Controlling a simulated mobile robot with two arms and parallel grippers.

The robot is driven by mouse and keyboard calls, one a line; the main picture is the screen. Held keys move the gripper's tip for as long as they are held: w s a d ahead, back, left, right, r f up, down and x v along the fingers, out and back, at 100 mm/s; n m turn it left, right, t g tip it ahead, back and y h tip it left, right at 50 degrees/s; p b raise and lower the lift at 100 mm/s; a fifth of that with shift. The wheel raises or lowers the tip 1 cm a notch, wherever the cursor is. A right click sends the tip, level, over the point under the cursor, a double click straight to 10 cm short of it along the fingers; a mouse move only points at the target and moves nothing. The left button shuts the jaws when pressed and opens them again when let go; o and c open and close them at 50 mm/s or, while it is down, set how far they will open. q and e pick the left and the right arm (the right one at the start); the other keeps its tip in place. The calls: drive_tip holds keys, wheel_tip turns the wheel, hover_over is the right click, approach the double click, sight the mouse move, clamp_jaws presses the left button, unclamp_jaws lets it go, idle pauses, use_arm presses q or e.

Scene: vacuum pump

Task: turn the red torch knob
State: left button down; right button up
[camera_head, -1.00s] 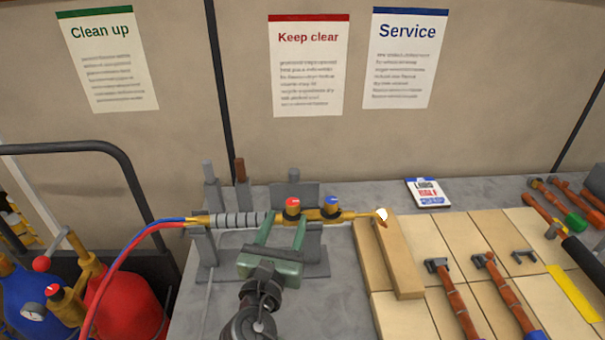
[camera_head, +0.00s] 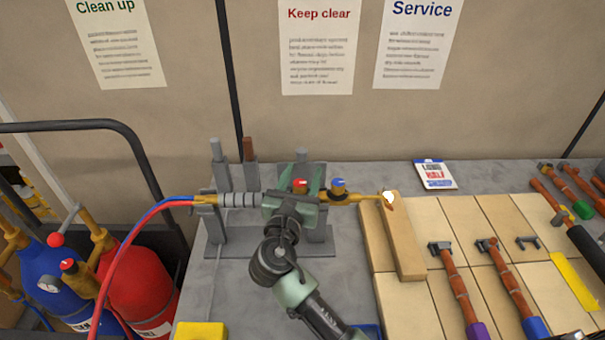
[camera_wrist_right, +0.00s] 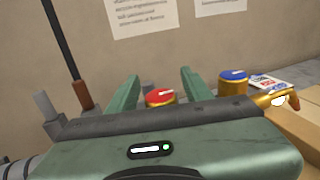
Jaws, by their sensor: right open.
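The torch (camera_head: 240,199) lies level on a grey stand, with a brass body and a bright glow at its tip (camera_head: 388,198). Its red knob (camera_head: 299,185) stands on top, and a blue knob (camera_head: 338,184) is to the right of it. My right gripper (camera_head: 297,178) is open over the torch at the red knob. In the right wrist view the red knob (camera_wrist_right: 160,97) shows between the two green fingers (camera_wrist_right: 162,88), with a gap on each side; its lower part is hidden by the gripper body. My left gripper is not in view.
A wooden block (camera_head: 404,245) lies under the torch tip on tan tiles. Copper pipe pieces (camera_head: 458,283) lie to the right. Red and blue hoses run left to gas cylinders (camera_head: 140,290). Grey posts (camera_head: 220,165) stand behind the torch. A notepad (camera_head: 436,174) lies at the back.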

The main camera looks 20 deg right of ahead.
sight(304, 189)
clamp_jaws()
drive_tip(key=shift+w+a+n+t+y+p, duration=0.1)
drive_tip(key=shift+a+n+t+y+p, duration=0.25)
drive_tip(key=shift+n+y+p, duration=1.45)
drive_tip(key=shift+a+n+t+y+p, duration=0.35)
drive_tip(key=shift+n+y+p, duration=0.55)
drive_tip(key=shift+y, duration=1.7)
drive_tip(key=shift+w+a+n+t+y+p, duration=0.1)
drive_tip(key=shift+a+n+t+y+p, duration=0.25)
drive_tip(key=shift+n+y+p, duration=1.15)
drive_tip(key=shift+n+y+b, duration=0.3)
drive_tip(key=shift+y+b, duration=0.2)
drive_tip(key=shift+y, duration=0.4)
unclamp_jaws()
drive_tip(key=b+v, duration=0.2)
drive_tip(key=v, duration=0.5)
drive_tip(key=shift+f, duration=0.15)
drive_tip(key=shift+s+d, duration=0.1)
drive_tip(key=shift+s, duration=0.3)
